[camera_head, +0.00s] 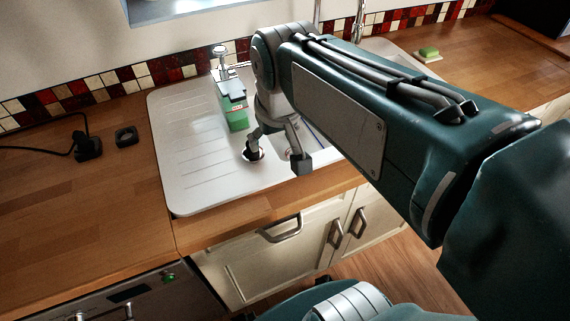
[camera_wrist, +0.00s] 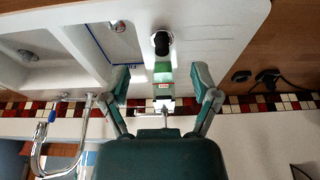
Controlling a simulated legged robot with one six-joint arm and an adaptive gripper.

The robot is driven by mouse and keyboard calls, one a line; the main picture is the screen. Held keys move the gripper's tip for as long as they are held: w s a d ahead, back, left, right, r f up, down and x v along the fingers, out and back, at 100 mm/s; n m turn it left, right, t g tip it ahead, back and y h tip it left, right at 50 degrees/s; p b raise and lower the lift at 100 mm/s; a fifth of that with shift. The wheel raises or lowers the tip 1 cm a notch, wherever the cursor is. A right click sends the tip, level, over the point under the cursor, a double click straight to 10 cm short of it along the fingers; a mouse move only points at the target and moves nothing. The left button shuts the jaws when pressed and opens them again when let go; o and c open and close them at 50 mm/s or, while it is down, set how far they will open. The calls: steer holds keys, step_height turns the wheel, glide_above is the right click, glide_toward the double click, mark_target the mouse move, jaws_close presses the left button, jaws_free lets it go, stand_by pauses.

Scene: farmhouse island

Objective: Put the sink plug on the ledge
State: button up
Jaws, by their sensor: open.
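The sink plug (camera_wrist: 161,42), a round piece with a black knob and pale rim, lies on the white sink surface in the wrist view. In the head view it appears as a dark, pale-ringed spot (camera_head: 254,156), partly covered by a finger. My gripper (camera_head: 277,155) hangs above the white sink unit, fingers spread and empty. In the wrist view my gripper (camera_wrist: 160,72) has the plug on its midline, beyond the fingertips. I cannot tell the exact height gap. A window ledge (camera_head: 190,8) shows at the top of the head view; which ledge is meant is unclear.
A green, bottle-like container (camera_head: 237,118) stands upright behind the plug, close to my gripper. The tap (camera_wrist: 58,155) and basins (camera_wrist: 40,50) lie to one side. A black plug and cable (camera_head: 88,146) lie on the wooden worktop. The left drainer (camera_head: 185,150) is clear.

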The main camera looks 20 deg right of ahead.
steer(key=s+f+t, duration=0.2)
steer(key=s, duration=0.5)
steer(key=shift+s+f, duration=0.3)
steer(key=shift+f, duration=0.1)
